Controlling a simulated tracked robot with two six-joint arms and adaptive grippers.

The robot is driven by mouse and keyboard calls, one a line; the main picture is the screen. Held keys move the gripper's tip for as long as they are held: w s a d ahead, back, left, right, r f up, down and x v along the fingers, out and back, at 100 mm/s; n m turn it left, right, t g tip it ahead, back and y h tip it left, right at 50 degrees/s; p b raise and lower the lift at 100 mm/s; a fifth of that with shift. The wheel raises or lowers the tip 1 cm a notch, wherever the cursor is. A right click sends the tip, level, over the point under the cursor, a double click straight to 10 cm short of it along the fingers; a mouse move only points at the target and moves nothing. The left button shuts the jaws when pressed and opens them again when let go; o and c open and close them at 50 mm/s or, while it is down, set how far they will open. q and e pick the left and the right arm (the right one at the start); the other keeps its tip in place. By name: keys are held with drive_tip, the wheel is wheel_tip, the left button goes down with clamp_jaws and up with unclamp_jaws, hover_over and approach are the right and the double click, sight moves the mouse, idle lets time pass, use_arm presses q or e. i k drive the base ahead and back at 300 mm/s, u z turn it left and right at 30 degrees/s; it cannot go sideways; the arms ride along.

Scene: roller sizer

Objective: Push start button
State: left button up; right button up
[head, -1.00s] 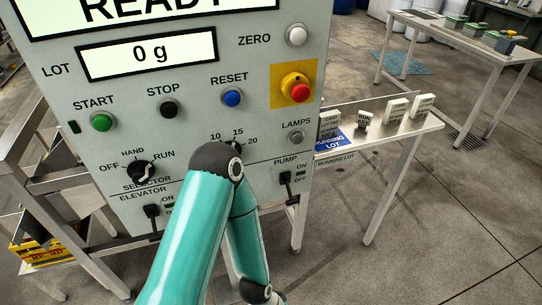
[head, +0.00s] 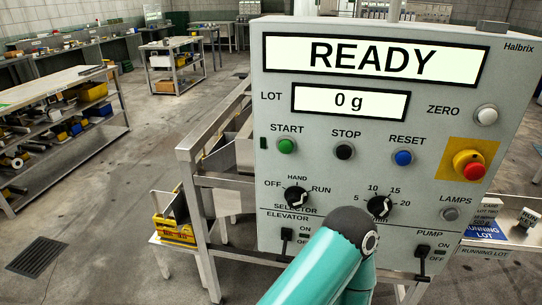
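The large display (head: 370,60) reads READY. The black STOP button (head: 345,152) and blue RESET button (head: 403,158) are to its right. One teal arm of mine with a dark joint rises in front of the panel's lower part, below the START button. It hides part of the lower panel. Neither gripper shows in the head view.
A red emergency knob (head: 470,165) on a yellow plate is at the panel's right. The selector knob (head: 297,197) and a dial (head: 379,206) are below the buttons. A metal frame (head: 213,150) stands left of the panel. Open floor (head: 110,200) lies farther left, with a shelved bench (head: 62,95).

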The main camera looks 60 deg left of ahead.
sight(286, 147)
drive_tip(key=u, duration=0.35)
drive_tip(key=k, duration=0.2)
drive_tip(key=u, duration=0.65)
drive_tip(key=i, duration=0.25)
drive_tip(key=u, duration=0.7)
drive_tip(key=k, duration=0.85)
drive_tip(key=u, duration=0.15)
drive_tip(key=i, duration=0.85)
drive_tip(key=z, duration=0.05)
